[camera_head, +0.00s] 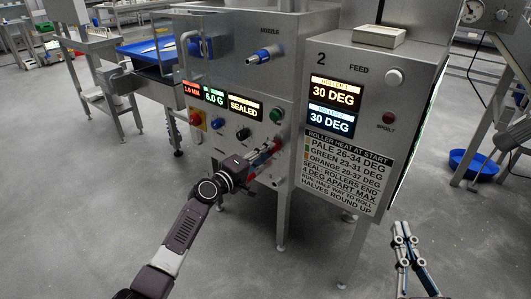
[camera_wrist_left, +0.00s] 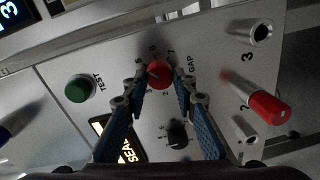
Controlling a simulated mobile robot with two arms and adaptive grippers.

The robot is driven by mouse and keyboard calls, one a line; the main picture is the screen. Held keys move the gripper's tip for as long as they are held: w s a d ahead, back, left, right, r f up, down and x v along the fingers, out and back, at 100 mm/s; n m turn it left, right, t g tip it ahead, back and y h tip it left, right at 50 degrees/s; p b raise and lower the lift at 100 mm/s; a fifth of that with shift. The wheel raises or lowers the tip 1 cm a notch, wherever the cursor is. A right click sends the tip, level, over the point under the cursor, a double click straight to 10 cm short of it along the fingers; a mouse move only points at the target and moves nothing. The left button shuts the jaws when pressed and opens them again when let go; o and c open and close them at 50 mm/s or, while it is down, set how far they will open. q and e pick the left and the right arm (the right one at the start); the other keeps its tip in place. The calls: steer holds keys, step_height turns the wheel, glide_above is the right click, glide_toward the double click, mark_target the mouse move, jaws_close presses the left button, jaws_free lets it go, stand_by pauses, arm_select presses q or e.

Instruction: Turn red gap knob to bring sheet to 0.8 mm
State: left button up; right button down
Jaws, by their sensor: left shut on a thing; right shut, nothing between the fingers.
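The red gap knob (camera_wrist_left: 160,72) shows in the left wrist view on the steel panel, beside the "GAP" label and a ring of numbers. My left gripper (camera_wrist_left: 158,82) has its blue fingers on either side of the knob and is shut on it. In the head view my left gripper (camera_head: 263,156) is against the front of the machine and largely covers the knob. The red display (camera_head: 191,88) appears to read 1.0 MM. My right gripper (camera_head: 405,239) is shut and empty, low at the right and away from the machine.
A black knob (camera_wrist_left: 177,135) and a red-tipped peg (camera_wrist_left: 262,106) sit close to the fingers. A green button (camera_wrist_left: 80,88) marked TEST is farther left. The feed cabinet (camera_head: 360,150) stands right of the panel. A blue tub (camera_head: 472,165) is on the floor.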

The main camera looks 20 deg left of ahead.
stand_by(0.4)
arm_select(q)
steer(key=o, duration=1.2)
steer(key=shift+c, duration=0.2)
steer(key=v, duration=1.2)
